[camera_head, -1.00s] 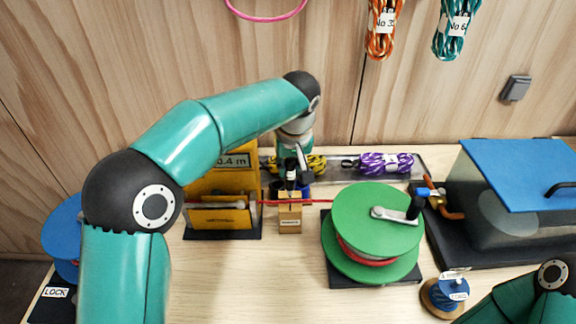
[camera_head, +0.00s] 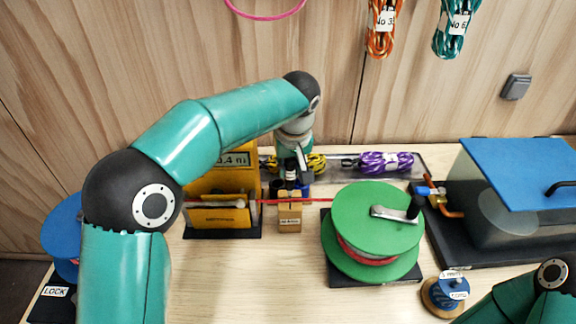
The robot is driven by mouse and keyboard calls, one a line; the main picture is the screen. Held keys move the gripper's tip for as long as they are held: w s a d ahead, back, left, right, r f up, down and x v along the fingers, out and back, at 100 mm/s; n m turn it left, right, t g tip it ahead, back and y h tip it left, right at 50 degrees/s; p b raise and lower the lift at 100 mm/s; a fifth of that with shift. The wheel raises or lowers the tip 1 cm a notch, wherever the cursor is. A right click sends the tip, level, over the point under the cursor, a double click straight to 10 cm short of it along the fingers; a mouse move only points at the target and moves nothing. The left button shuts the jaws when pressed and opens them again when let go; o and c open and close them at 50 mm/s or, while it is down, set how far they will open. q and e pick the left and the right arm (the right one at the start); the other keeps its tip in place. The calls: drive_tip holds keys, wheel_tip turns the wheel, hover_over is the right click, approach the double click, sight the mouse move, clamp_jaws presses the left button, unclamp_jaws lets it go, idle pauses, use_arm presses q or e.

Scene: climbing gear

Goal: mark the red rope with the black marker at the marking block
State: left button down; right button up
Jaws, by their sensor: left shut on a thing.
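The red rope (camera_head: 318,201) runs straight from the yellow meter box (camera_head: 222,183) on the left to the green reel (camera_head: 372,225) on the right. It crosses the top of the small tan marking block (camera_head: 290,222). My left gripper (camera_head: 291,174) points down over the block and is shut on the black marker (camera_head: 291,184), which is upright above the rope. Whether the marker's tip touches the rope is too small to tell. My right arm shows at the lower right, with its gripper out of view.
A clear tray (camera_head: 420,166) with yellow and purple rope bundles lies behind. A lidded tank (camera_head: 520,215) with a blue top stands at right. A small blue spool (camera_head: 450,291) is at the front right. The front middle of the table is clear.

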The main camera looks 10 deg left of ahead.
use_arm(q)
drive_tip(key=shift+f+b, duration=0.35)
drive_tip(key=shift+f, duration=0.15)
idle(0.3)
idle(0.7)
wheel_tip(320, 180, up, 8)
drive_tip(key=p, duration=0.7)
idle(0.8)
